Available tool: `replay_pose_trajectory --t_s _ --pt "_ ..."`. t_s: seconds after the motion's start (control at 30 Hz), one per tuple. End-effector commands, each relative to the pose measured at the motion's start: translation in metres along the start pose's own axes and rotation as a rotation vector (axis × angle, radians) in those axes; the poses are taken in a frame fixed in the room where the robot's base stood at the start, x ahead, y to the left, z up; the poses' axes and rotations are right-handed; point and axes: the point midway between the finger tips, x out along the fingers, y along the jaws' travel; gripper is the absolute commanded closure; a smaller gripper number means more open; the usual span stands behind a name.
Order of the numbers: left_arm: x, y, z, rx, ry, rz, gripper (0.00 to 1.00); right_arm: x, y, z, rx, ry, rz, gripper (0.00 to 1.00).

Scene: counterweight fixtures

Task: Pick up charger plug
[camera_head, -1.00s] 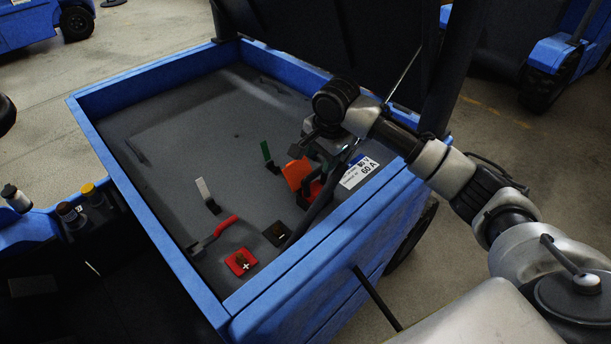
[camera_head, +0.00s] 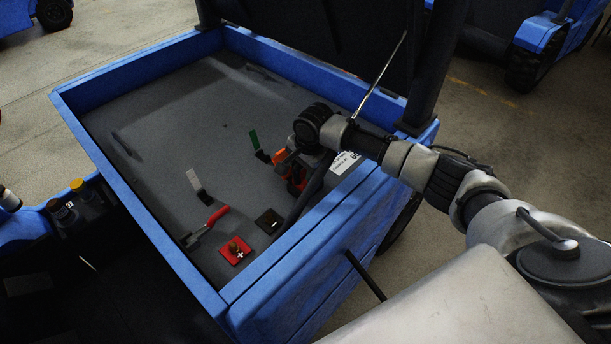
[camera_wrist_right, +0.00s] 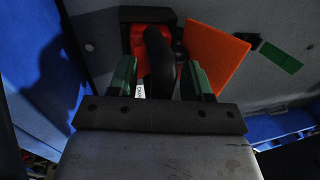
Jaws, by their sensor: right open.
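The charger plug shows in the right wrist view as a dark, rounded grip or cable end (camera_wrist_right: 158,62) in front of a red part (camera_wrist_right: 140,42). My right gripper (camera_wrist_right: 160,78) is open, with one green-padded finger on each side of this dark part. Whether the pads touch it I cannot tell. In the head view the right gripper (camera_head: 290,162) is low inside the blue-walled bay, over the red and orange parts, and hides most of the plug. My left gripper is not in view.
An orange plate (camera_wrist_right: 218,55) stands beside the plug, with a green tag (camera_head: 255,140) nearby. A red-handled lever (camera_head: 212,219), a red plus plate (camera_head: 235,251) and a black minus plate (camera_head: 268,221) lie left of it. A blue wall (camera_head: 300,262) borders the bay.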

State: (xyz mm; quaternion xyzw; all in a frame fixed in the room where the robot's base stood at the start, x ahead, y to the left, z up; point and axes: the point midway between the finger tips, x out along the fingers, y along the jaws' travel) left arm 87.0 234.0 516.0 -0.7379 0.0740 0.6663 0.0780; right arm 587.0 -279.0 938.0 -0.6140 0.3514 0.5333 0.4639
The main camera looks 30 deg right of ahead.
Motion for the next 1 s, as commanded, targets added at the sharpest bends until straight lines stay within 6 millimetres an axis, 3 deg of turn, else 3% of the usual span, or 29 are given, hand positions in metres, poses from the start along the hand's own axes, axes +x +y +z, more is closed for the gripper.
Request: replay_pose_trajectory --t_s 0.23,0.53,0.87,1.0 --pt "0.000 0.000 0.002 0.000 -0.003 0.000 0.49 0.001 0.000 0.000 -0.001 0.000 -0.001 0.53" --pt "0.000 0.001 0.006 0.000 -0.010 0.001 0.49 0.001 0.000 0.000 -0.001 -0.001 -0.001 0.99" --pt "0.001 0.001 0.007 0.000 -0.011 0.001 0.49 -0.003 -0.002 0.000 -0.001 -0.001 -0.004 1.00" --pt "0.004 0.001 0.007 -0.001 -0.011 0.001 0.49 -0.021 -0.006 0.000 -0.001 -0.001 -0.008 1.00"
